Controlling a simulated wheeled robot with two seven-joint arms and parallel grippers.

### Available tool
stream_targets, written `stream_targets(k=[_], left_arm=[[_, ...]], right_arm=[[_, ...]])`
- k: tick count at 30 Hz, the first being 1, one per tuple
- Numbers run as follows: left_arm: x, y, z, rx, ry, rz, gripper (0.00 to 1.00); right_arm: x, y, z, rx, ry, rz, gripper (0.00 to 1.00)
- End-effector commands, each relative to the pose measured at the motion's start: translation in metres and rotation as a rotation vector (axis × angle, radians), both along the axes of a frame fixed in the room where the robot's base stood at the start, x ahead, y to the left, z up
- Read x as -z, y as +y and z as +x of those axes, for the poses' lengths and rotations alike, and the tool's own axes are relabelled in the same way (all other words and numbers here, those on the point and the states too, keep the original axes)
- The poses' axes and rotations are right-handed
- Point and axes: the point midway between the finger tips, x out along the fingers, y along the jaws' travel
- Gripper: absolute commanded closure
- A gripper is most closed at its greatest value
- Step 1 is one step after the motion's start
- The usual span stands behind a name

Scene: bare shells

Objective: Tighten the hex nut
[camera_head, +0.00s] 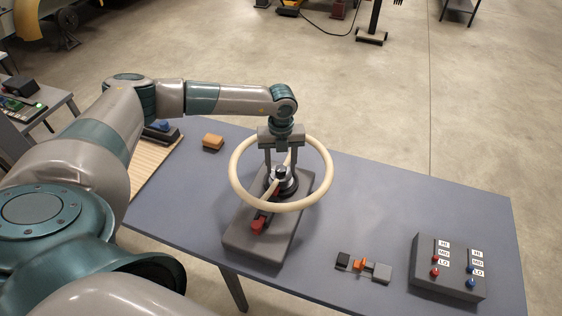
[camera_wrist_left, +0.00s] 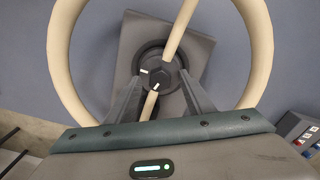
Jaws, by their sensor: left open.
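The dark hex nut (camera_head: 281,172) sits at the hub of a cream handwheel (camera_head: 237,187) on a grey block (camera_head: 258,240). In the left wrist view the nut (camera_wrist_left: 160,77) is near the picture's middle, with two short white marks near it that do not line up. My left gripper (camera_head: 281,178) points down over the hub, inside the wheel's rim. Its fingers are open, one on each side of the nut; in the wrist view (camera_wrist_left: 160,78) gaps show between fingers and nut. I cannot tell their exact height. My right gripper is not in view.
Two cream spokes (camera_wrist_left: 181,30) cross near the fingers. A red part (camera_head: 258,225) is on the block's front. A tan block (camera_head: 213,142) lies at the back left, a small orange and grey fixture (camera_head: 362,266) at front right, and a switch box (camera_head: 447,268) further right.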

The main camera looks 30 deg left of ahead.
Motion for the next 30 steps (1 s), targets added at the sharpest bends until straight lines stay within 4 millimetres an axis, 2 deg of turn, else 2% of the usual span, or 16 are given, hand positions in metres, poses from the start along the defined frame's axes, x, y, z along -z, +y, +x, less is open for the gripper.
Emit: stream_targets(k=[9,10,12,15,23,30], left_arm=[[0.002,0.000,0.000,0.000,0.000,0.000,0.52],[0.002,0.000,0.000,0.000,0.000,0.000,0.57],[0.002,0.000,0.000,0.000,0.000,0.000,0.74],[0.002,0.000,0.000,0.000,0.000,0.000,0.94],[0.003,0.000,0.000,0.010,0.000,0.000,0.93],[0.005,0.000,0.000,0.077,-0.002,-0.001,0.93]], right_arm=[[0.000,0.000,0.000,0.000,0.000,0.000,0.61],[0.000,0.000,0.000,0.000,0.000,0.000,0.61],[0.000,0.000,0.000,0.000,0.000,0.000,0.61],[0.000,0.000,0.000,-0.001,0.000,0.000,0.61],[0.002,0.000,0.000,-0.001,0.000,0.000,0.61],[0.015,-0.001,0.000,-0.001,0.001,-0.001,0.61]])
